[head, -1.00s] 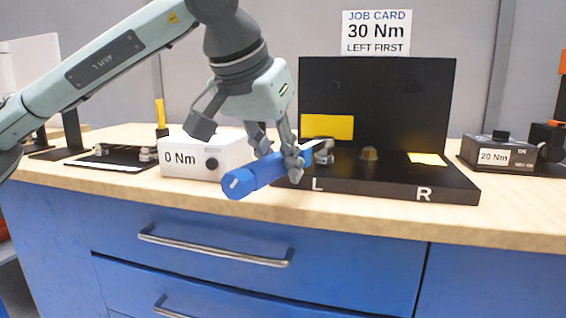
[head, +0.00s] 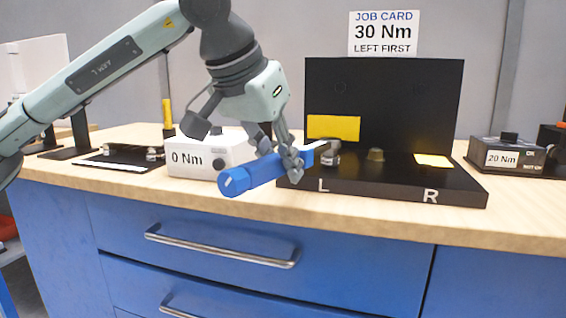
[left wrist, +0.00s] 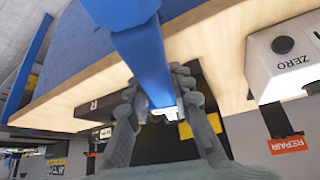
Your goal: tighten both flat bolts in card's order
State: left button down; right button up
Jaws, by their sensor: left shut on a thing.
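My left gripper (head: 290,160) is shut on a blue-handled wrench (head: 252,176). The wrench also shows in the left wrist view (left wrist: 145,55), between the fingers. Its head end reaches over the left part of the black fixture (head: 390,187), at or near the L bolt (head: 331,153); I cannot tell whether it is seated on it. The R bolt (head: 376,155) stands free on the fixture. The job card (head: 384,33) on the wall reads 30 Nm, left first. My right gripper is not in view.
A white box (head: 205,158) reading 0 Nm stands left of the fixture. A dark box (head: 506,157) labelled 20 Nm stands at the right. A black tray (head: 122,163) with metal pieces lies at the left. Yellow labels (head: 333,128) are on the fixture. Blue drawers (head: 250,245) are below the bench.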

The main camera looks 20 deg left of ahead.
pick_arm(q)
jog(key=shift+w+a+m+h, duration=0.3)
jog(key=shift+a+m+h, duration=0.1)
jog(key=shift+a+m, duration=0.4)
dwell(0.6)
jog(key=shift+w+a+m+g+p, duration=0.15)
jog(key=shift+w+a+m+p, duration=0.1)
jog(key=shift+a, duration=0.2)
jog(key=shift+w+a+m+g+p, duration=0.15)
jog(key=shift+w+a+m+p, duration=0.1)
jog(key=shift+a, duration=0.2)
dwell(0.8)
jog(key=shift+s+d, duration=0.1)
jog(key=shift+d, duration=0.05)
jog(key=shift+s+d+n, duration=0.15)
jog(key=shift+d+n, duration=0.1)
jog(key=shift+n, duration=0.05)
jog(key=shift+r, duration=0.15)
notch_tip(320, 180, up, 4)
jog(key=p, duration=0.3)
jog(key=shift+r, duration=0.25)
dwell(0.5)
dwell(2.5)
